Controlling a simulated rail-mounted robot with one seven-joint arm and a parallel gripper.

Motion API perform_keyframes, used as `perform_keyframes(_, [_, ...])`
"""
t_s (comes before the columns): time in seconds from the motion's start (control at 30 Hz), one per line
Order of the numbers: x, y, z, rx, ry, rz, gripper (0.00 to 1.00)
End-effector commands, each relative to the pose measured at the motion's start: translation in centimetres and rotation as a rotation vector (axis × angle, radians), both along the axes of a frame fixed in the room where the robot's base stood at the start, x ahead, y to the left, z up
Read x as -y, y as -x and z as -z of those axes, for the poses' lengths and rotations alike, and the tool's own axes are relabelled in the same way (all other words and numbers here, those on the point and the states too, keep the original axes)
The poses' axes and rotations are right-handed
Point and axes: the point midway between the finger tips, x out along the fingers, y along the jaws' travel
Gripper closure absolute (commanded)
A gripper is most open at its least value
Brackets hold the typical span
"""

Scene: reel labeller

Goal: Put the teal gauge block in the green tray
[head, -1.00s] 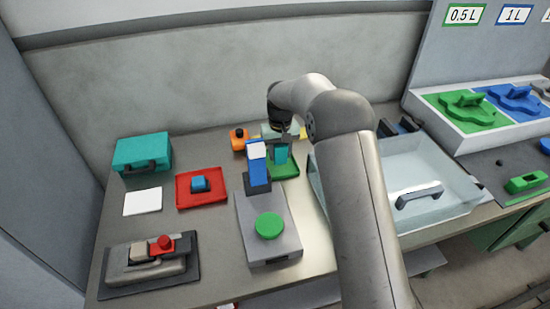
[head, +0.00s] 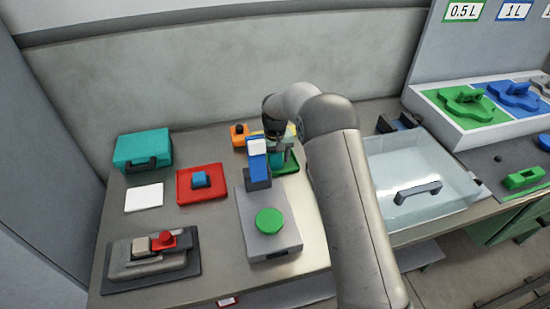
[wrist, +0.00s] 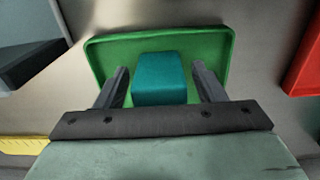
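The teal gauge block (wrist: 160,78) is in the green tray (wrist: 222,52) in the wrist view, near the middle and toward the gripper side. The tray also shows in the head view (head: 291,168), partly hidden by the blue and white labeller post and my arm. The block shows there only as a small teal patch (head: 277,159). My gripper (wrist: 160,82) is open, with one finger on each side of the block and a gap to each. In the head view my gripper (head: 278,147) is low over the tray.
The labeller (head: 258,165) with a green button stands just in front of the tray. A red tray (head: 217,198) with a blue block is to the left. An orange block (head: 239,136) is behind. A clear bin (head: 435,205) is to the right.

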Motion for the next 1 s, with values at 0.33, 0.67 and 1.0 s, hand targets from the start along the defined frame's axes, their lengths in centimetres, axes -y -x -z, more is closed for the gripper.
perform_keyframes(0.33, [0.0,0.0,-0.8,0.001,0.0,0.0,0.38])
perform_keyframes(0.67, [0.0,-0.1,-6.8,0.006,-0.002,0.0,0.38])
perform_keyframes(1.0, [0.0,0.0,-11.9,0.002,-0.001,0.0,0.38])
